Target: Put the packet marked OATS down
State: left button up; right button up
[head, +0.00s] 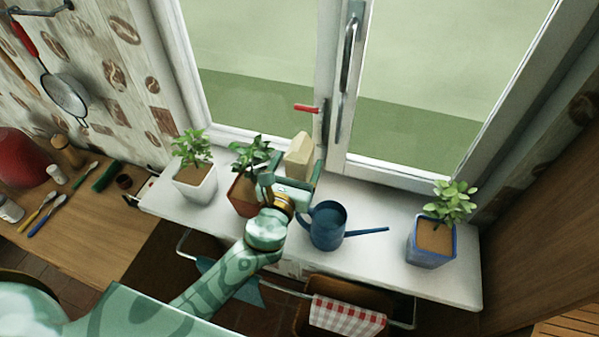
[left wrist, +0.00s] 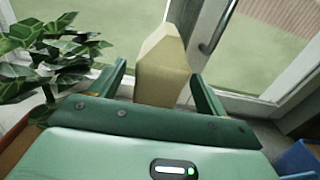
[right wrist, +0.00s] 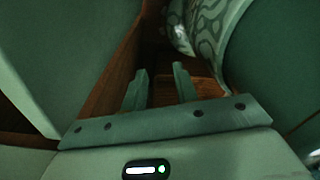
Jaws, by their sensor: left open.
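A pale beige packet (head: 298,156) with a sloped top stands on the white windowsill by the window frame. No lettering on it is legible. My left gripper (head: 290,172) is open just in front of it. In the left wrist view the packet (left wrist: 163,62) shows between and beyond the two spread fingers, with gaps on both sides. The packet's foot is hidden behind the gripper. My right gripper (right wrist: 160,70) shows only in the right wrist view, its fingers apart with nothing between them.
A plant in a terracotta pot (head: 241,196) is close left of my left gripper, and a white-potted plant (head: 196,185) beyond it. A blue watering can (head: 327,228) stands close on the right. A blue-potted plant (head: 432,243) is at the sill's right end.

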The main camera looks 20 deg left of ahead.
pick_arm(q)
jog(key=w, duration=0.2)
jog(key=shift+w+f, duration=0.1)
jog(key=shift+w, duration=0.25)
jog(key=shift+s, duration=0.1)
jog(key=shift+c, duration=0.2)
jog(key=c, duration=1.5)
grip_shut()
jog(key=shift+r, duration=0.2)
